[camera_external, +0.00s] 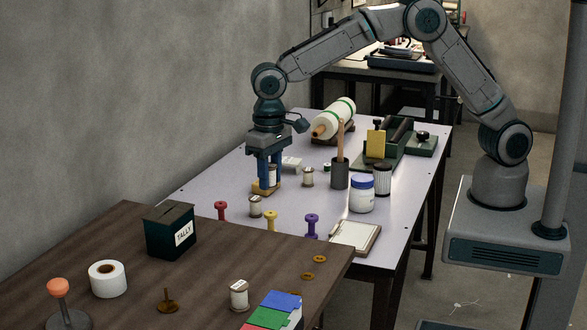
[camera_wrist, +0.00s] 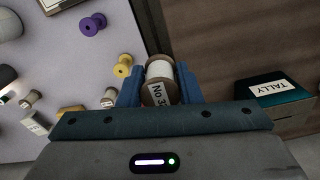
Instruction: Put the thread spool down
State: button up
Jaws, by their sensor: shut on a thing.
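My gripper (camera_external: 268,180) is shut on a thread spool (camera_external: 272,174), a white-thread spool with wooden ends and a "No 3" label. In the wrist view the spool (camera_wrist: 160,82) sits between the blue fingers of my gripper (camera_wrist: 160,85). In the external view the fingers point down, in front of the pale table. The wrist view has the held spool near the border between the pale table and the brown table. A tan, wood-coloured part shows at the fingertips; I cannot tell what it belongs to, nor the spool's exact height.
The brown table (camera_external: 130,255) holds the dark TALLY box (camera_external: 170,230), a white roll (camera_external: 108,279), another spool (camera_external: 239,294) and coloured cards (camera_external: 272,312). The pale table (camera_external: 215,185) holds red (camera_external: 221,210), yellow (camera_external: 270,221) and purple (camera_external: 311,226) spools, jars and a clipboard (camera_external: 355,236).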

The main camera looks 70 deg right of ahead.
jog(key=p, duration=0.1)
send_over(256, 246)
notch_tip(256, 246, down, 5)
jog(key=shift+d+f, duration=0.1)
jog(key=shift+f, duration=0.1)
jog(key=shift+f+p, duration=0.55)
jog(key=shift+f, duration=1.5)
jog(key=shift+f, duration=0.25)
jog(key=o, duration=0.9)
jog(key=shift+r, duration=0.1)
jog(key=shift+o, duration=0.2)
jog(key=shift+r, duration=0.15)
